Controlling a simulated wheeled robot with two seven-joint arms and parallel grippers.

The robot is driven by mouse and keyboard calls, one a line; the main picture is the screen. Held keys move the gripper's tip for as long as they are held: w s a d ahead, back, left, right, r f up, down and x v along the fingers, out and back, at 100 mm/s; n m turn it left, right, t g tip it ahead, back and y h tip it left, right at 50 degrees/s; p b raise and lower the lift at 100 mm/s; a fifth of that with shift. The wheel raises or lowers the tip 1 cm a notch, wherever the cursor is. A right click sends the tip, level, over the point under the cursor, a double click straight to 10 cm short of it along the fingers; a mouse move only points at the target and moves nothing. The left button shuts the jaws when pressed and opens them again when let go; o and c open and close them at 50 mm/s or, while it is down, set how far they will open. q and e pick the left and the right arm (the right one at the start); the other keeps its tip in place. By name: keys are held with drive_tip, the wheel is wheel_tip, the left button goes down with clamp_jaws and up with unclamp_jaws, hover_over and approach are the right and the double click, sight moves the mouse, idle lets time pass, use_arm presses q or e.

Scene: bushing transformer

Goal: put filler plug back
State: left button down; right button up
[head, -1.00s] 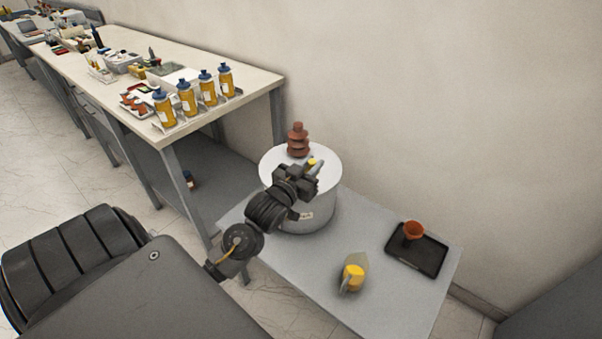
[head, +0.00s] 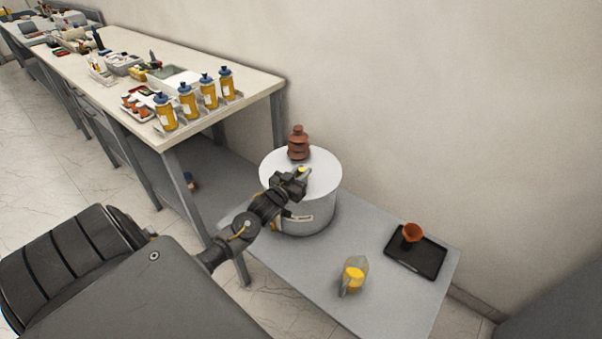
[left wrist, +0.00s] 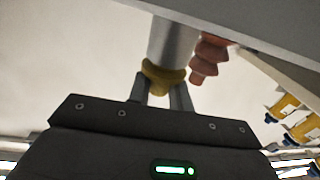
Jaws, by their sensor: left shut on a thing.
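The yellow filler plug (head: 303,169) is between the fingers of my left gripper (head: 304,173), over the white lid of the round transformer tank (head: 328,180). In the left wrist view the plug (left wrist: 163,74) is gripped by the two dark fingers (left wrist: 160,92). A grey cylindrical neck (left wrist: 174,40) lines up with the plug, whose wide end meets or overlaps the neck's end. How deep the plug sits cannot be told. The brown ribbed bushing (head: 298,143) stands upright on the lid behind the gripper. My right gripper is not in view.
The tank stands on a low grey table (head: 385,305). A workbench (head: 252,82) with several yellow bottles stands at left.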

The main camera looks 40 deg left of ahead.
use_arm(q)
drive_tip(key=shift+f, duration=0.4)
drive_tip(key=shift+f, duration=0.1)
drive_tip(key=c, duration=1.3)
unclamp_jaws()
drive_tip(key=s, duration=0.4)
drive_tip(key=s+b, duration=0.1)
drive_tip(key=s, duration=0.3)
drive_tip(key=s+d, duration=0.1)
drive_tip(key=s, duration=0.3)
drive_tip(key=shift+d, duration=0.1)
